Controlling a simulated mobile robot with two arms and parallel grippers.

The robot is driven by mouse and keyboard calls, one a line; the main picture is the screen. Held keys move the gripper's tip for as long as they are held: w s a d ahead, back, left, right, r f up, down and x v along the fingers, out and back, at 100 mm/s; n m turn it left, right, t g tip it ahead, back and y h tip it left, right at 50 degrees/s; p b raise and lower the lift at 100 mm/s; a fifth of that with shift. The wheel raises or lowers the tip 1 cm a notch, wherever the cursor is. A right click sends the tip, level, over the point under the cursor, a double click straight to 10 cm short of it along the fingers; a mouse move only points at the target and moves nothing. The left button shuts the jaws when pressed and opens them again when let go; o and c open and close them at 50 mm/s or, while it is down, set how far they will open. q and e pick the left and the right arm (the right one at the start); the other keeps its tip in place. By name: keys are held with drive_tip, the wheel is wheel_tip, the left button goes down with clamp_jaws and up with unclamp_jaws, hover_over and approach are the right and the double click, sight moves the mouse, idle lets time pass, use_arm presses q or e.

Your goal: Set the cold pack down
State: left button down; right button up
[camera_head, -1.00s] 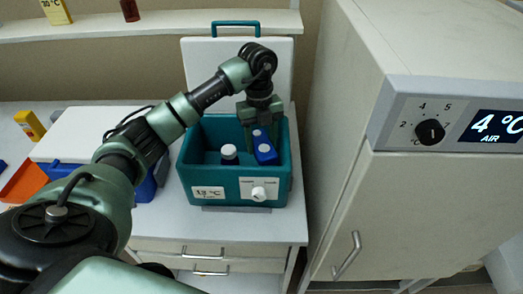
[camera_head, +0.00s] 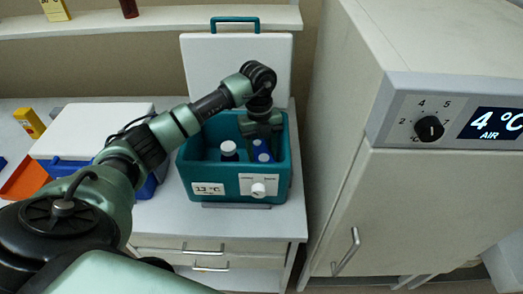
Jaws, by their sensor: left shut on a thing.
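The cold pack (camera_head: 263,156) is blue with pale round spots and is inside the teal box (camera_head: 215,192), in its right part. My left gripper (camera_head: 262,138) reaches down into the box from above and is shut on the cold pack's upper end. The gripper hides part of the pack, and the front wall hides its lower end, so I cannot tell whether it touches the box floor. My right gripper is not in view.
A dark bottle with a white cap (camera_head: 229,151) stands in the box, left of the cold pack. The box's white lid (camera_head: 212,75) stands open behind. A white-lidded blue box (camera_head: 90,130) is at left. A tall cabinet (camera_head: 420,215) stands right.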

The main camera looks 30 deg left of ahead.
sight(260, 149)
use_arm(q)
drive_tip(key=c, duration=0.9)
unclamp_jaws()
drive_tip(key=shift+r, duration=0.1)
drive_tip(key=shift+r, duration=0.35)
wheel_tip(260, 149, up, 12)
drive_tip(key=a+b, duration=0.1)
drive_tip(key=b, duration=0.1)
drive_tip(key=shift+w+r, duration=0.2)
drive_tip(key=shift+w, duration=0.2)
